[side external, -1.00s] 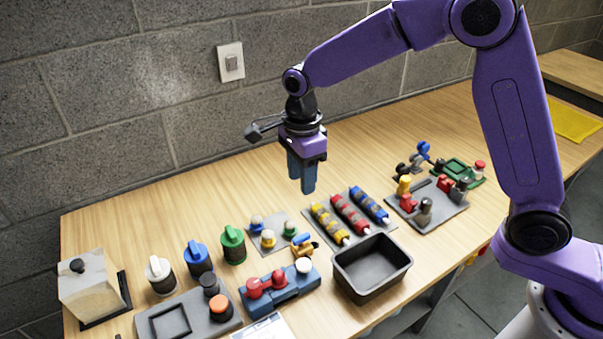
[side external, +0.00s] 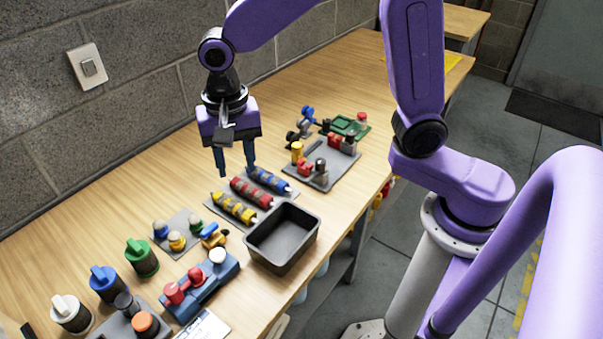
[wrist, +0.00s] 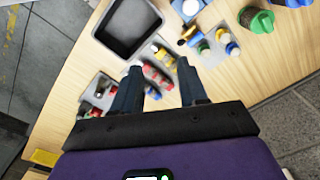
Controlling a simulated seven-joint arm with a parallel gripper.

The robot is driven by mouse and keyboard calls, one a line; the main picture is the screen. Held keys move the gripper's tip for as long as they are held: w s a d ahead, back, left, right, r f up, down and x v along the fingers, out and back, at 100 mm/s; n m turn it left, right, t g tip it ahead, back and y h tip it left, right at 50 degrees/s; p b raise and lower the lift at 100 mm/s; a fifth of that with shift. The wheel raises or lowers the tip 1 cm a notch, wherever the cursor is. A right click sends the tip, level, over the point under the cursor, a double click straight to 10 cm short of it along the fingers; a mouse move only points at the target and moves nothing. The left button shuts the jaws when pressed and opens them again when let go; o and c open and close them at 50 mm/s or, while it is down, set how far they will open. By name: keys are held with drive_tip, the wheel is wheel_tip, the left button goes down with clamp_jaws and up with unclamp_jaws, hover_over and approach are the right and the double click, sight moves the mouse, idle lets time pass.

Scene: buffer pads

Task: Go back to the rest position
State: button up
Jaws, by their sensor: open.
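My gripper (side external: 236,171) is open and empty, its two fingers pointing down above the table, near the far side of a grey pad (side external: 217,204) with three banded rollers. The rollers are yellow (side external: 233,208), red (side external: 251,193) and blue (side external: 270,180). In the wrist view my gripper (wrist: 162,80) shows its dark fingers apart with nothing clamped, and the rollers partly visible between and beyond them. A black open bin (side external: 299,254) stands to the right of the rollers and looks empty.
Jars with white (side external: 66,307), blue (side external: 104,278) and green (side external: 139,251) lids stand at the left. A blue block with red knobs (side external: 205,287) lies in front. A grey board with fittings (side external: 330,170) and a green tray (side external: 350,127) lie behind. The table's far left is bare.

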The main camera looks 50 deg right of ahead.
drive_tip(key=s+d+n, duration=0.7)
drive_tip(key=s+n, duration=0.2)
drive_tip(key=s, duration=0.1)
drive_tip(key=s+d+n, duration=0.8)
drive_tip(key=s+n, duration=0.2)
drive_tip(key=s, duration=0.1)
drive_tip(key=shift+r+n, duration=0.25)
drive_tip(key=shift+n, duration=0.05)
